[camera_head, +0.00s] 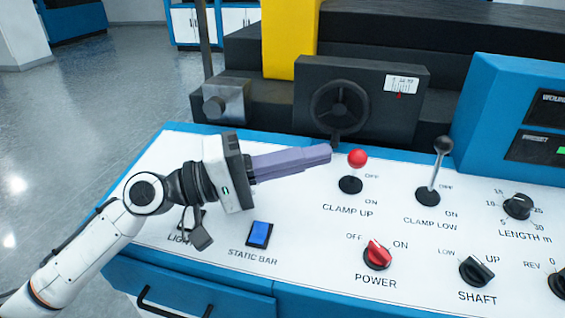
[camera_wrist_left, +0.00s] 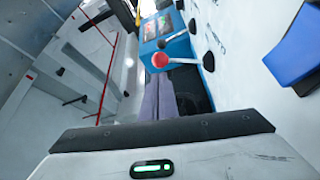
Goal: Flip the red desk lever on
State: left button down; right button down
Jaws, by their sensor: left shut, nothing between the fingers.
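The red-knobbed lever (camera_head: 357,160) labelled CLAMP UP stands on the white desk panel, with OFF printed behind it and ON in front. Its stick rises from a black base, close to upright, the red ball at its top. My left gripper (camera_head: 328,153) is shut and empty, its purple fingers pointing right, with the tips just left of the red ball and a small gap showing. In the left wrist view the red ball (camera_wrist_left: 160,60) shows just beyond the fingertips (camera_wrist_left: 160,82). My right gripper is not in view.
A black-knobbed CLAMP LOW lever (camera_head: 441,147) stands to the right. A red POWER knob (camera_head: 377,254), a SHAFT knob (camera_head: 477,270) and a blue STATIC BAR button (camera_head: 259,234) are nearer. A dark machine with a handwheel (camera_head: 339,105) stands behind the panel.

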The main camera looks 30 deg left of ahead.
pick_arm(q)
jog(key=b+v, duration=0.1)
jog(key=v, duration=0.3)
jog(key=shift+a+f, duration=0.1)
jog(key=shift+a, duration=0.05)
jog(key=shift+b+v, duration=0.35)
jog(key=shift+v, duration=0.55)
